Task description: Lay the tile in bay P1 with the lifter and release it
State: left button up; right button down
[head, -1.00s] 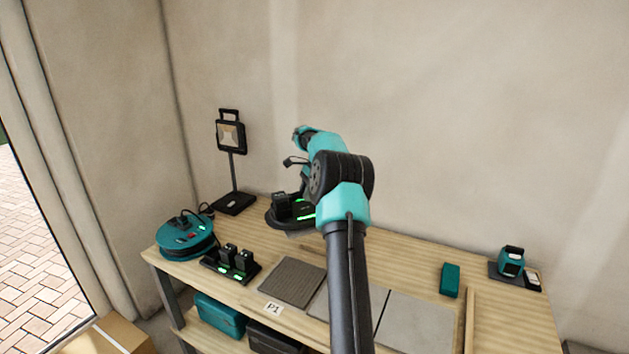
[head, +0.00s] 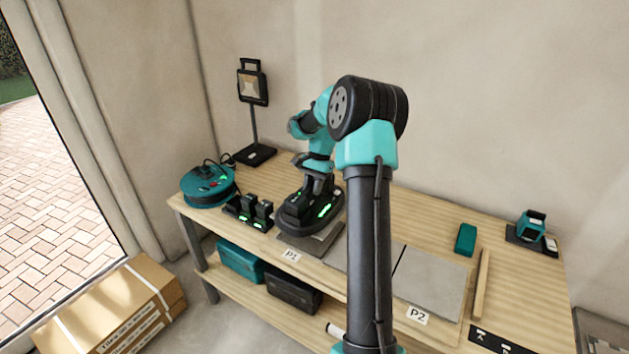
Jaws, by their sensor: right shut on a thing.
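My right gripper (head: 318,184) is shut on the handle of the lifter (head: 310,212), a dark rounded device with green lights. The lifter is over bay P1, behind the P1 label (head: 292,256). A grey surface (head: 322,243) shows below and to the right of the lifter. The lifter hides most of the bay, so I cannot tell the tile from the ribbed bed there, or whether the lifter touches it. My left gripper is not in view.
Grey tiles (head: 430,275) lie to the right, near the P2 label (head: 417,315). A battery rack (head: 248,212) and a cable reel (head: 208,185) stand left of the lifter. A work lamp (head: 254,110) stands behind. A teal block (head: 465,239) and a wooden strip (head: 481,283) lie right.

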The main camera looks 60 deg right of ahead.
aim_at(314, 200)
dwell(0.5)
jog(key=shift+f, duration=3.6)
jog(key=shift+f, duration=0.85)
dwell(0.4)
jog(key=c, duration=0.8)
grip_release()
jog(key=shift+c, duration=0.2)
jog(key=shift+f, duration=0.1)
jog(key=v, duration=1.7)
jog(key=shift+r, duration=0.35)
